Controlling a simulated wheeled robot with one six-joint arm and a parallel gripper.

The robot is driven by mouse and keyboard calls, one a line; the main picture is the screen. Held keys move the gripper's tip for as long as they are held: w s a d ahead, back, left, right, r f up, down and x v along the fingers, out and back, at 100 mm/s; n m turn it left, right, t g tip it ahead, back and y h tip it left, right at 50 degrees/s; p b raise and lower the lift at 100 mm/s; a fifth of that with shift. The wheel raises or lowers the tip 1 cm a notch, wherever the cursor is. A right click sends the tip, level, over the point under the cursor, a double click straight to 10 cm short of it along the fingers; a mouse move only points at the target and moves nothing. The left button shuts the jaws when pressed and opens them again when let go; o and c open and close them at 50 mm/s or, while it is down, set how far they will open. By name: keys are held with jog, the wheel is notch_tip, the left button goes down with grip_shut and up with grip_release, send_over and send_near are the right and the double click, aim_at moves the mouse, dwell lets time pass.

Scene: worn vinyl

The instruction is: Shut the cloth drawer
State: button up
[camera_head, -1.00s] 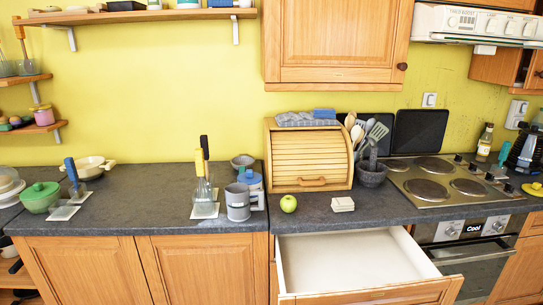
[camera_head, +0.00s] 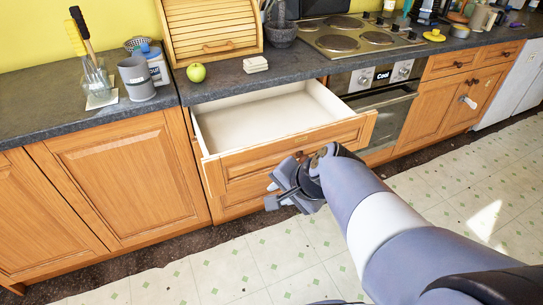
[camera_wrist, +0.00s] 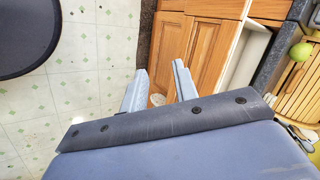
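The cloth drawer (camera_head: 290,146) is the top wooden drawer under the counter. It stands pulled out, and its pale inside looks empty. My gripper (camera_head: 280,188) is in front of and a little below the drawer's front panel in the head view. Whether it touches the panel is unclear. In the wrist view my gripper (camera_wrist: 160,68) has its two fingers apart with nothing held between them. The drawer's pale side (camera_wrist: 254,50) also shows to the right there.
The counter (camera_head: 225,85) above holds a green apple (camera_head: 196,72), a grey mug (camera_head: 136,78) and a bread box (camera_head: 212,30). An oven (camera_head: 380,100) is right of the drawer. The tiled floor (camera_head: 225,270) in front is clear.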

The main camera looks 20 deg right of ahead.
jog(key=w+d+f+m+t+b, duration=0.1)
jog(key=w+d+m+b, duration=0.1)
jog(key=d, duration=0.1)
jog(key=w+d+f+m+t+h+b, duration=0.1)
jog(key=w+d+m+b, duration=0.1)
jog(key=d, duration=0.1)
jog(key=w+d+f+m+t+b, duration=0.1)
jog(key=w+d+b, duration=0.1)
jog(key=d+b, duration=0.1)
jog(key=shift+w+d+f+m+h, duration=0.15)
jog(key=shift+w+f+m+h, duration=0.15)
jog(key=shift+f+m+h, duration=0.1)
grip_shut()
jog(key=w+r+b+x, duration=0.2)
jog(key=x, duration=1)
jog(key=shift+w+f, duration=0.15)
